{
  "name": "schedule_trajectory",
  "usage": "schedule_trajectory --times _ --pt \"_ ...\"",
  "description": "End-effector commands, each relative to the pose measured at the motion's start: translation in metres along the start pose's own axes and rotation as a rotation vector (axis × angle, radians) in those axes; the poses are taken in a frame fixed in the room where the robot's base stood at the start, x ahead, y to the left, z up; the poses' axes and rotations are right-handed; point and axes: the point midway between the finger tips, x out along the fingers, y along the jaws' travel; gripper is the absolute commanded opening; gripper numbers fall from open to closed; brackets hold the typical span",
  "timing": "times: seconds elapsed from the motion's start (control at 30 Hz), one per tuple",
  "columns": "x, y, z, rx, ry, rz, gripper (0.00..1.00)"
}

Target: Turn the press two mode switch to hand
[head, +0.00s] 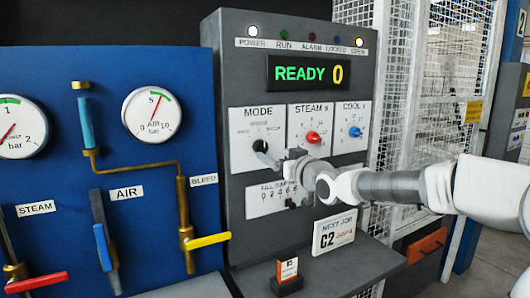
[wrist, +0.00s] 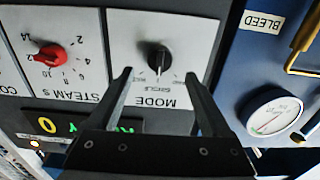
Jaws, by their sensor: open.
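The mode switch (head: 260,146) is a black knob on the white MODE plate (head: 240,128) of the grey panel. In the wrist view, which is upside down, the black knob (wrist: 158,58) shows a pale mark that seems to point toward the label nearest the word MODE. The small labels around it are too blurred to read surely. My gripper (head: 284,162) is just right of the knob in the head view. In the wrist view my gripper (wrist: 158,76) is open, its fingers either side of the knob's line and apparently not touching it.
The red STEAM knob (head: 313,137) and blue COOL knob (head: 355,131) sit right of the mode switch. The display (head: 309,73) reads READY 0. A shelf below holds an orange card (head: 287,270). A blue board (head: 60,160) with gauges and valve handles stands left, a mesh fence (head: 430,110) right.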

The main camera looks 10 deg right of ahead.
Motion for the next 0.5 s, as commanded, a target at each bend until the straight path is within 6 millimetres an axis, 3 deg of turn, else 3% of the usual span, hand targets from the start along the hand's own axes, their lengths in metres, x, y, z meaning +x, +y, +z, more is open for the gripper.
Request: schedule_trajectory --times 0.5 --pt "0.054 -0.001 0.000 0.002 -0.001 -0.002 0.83"
